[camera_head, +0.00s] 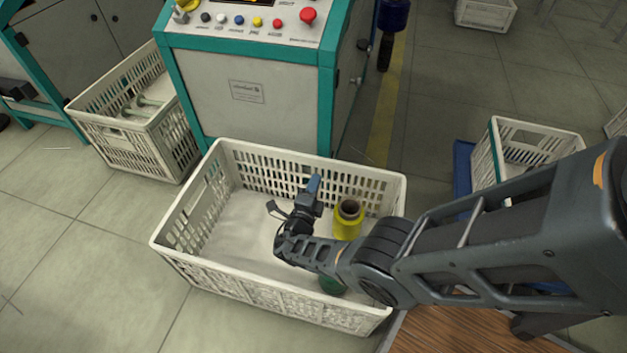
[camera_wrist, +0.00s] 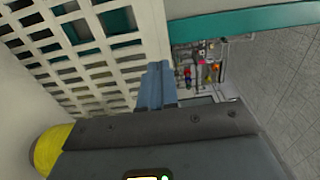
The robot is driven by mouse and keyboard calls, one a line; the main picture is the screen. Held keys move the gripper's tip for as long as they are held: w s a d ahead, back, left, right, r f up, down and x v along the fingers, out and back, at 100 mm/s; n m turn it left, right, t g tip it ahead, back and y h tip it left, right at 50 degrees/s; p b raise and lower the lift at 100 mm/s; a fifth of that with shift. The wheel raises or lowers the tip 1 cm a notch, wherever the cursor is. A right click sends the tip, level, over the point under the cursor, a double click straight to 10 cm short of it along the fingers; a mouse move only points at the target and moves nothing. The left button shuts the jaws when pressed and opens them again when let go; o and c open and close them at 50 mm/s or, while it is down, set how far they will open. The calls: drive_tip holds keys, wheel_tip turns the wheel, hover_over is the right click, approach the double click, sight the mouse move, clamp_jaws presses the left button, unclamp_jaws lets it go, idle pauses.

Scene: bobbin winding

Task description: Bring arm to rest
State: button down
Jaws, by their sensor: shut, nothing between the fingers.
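My arm reaches in from the right in the head view. My gripper (camera_head: 313,186) is over the white crate, with its blue fingers pointing toward the crate's far wall. The fingers are shut and empty; they also show together in the wrist view (camera_wrist: 156,84). A yellow bobbin (camera_head: 347,222) stands in the crate just right of my gripper, apart from it as far as I can see. Part of yellow also shows at the lower left of the wrist view (camera_wrist: 48,150). A green bobbin (camera_head: 332,286) is mostly hidden under my arm.
The white slatted crate (camera_head: 186,270) surrounds the gripper area. A machine with a button panel (camera_head: 245,95) stands right behind it. Another crate (camera_head: 150,150) with spools is at left, and one (camera_head: 535,135) at right. A wooden surface (camera_head: 450,332) lies below my arm.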

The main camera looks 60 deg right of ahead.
drive_tip(key=shift+v, duration=1.45)
